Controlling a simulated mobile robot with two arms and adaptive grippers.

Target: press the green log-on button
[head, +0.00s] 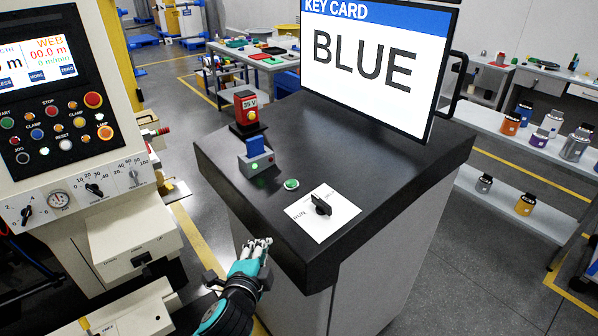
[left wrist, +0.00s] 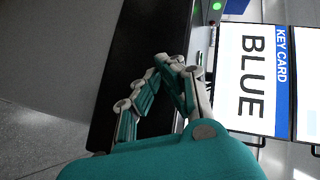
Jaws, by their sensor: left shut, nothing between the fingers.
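The green log-on button (head: 291,184) is a small round button on the dark console top (head: 330,130), between the card reader and the white switch plate. The grey card reader (head: 257,163) holds a blue card (head: 255,145) upright and shows a green light. My left gripper (head: 257,243) is shut and empty, at the console's near left edge, in front of and below the button and apart from it. In the left wrist view its fingers (left wrist: 170,62) are together in front of the dark console; I cannot make out the button there.
A black knob (head: 321,205) sits on the white plate (head: 340,212), right of the button. A red box (head: 246,108) stands behind the reader. The screen (head: 375,60) reads KEY CARD BLUE. A machine panel (head: 60,120) stands at left. The console's front right top is clear.

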